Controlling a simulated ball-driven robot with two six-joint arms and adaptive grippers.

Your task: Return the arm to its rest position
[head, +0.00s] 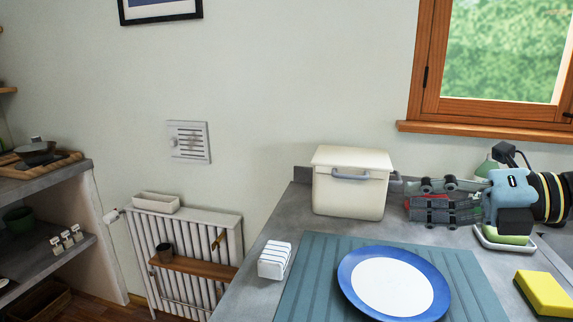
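My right gripper (408,199) comes in from the right, above the counter, with its fingers pointing left toward the cream lidded box (348,196). The fingertips appear close to the box's right side; I cannot tell whether they touch it. A reddish strip shows along the fingers, and I cannot tell whether it is part of the gripper or a thing between them. How far the fingers are apart is unclear. My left gripper is out of view.
A blue-rimmed plate (346,270) lies on a teal ridged mat (299,290). A striped white block (274,260) is left of the mat. A yellow sponge (544,292) lies at right. A dish with a green item (503,238) is under my arm. A radiator (190,225) stands left.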

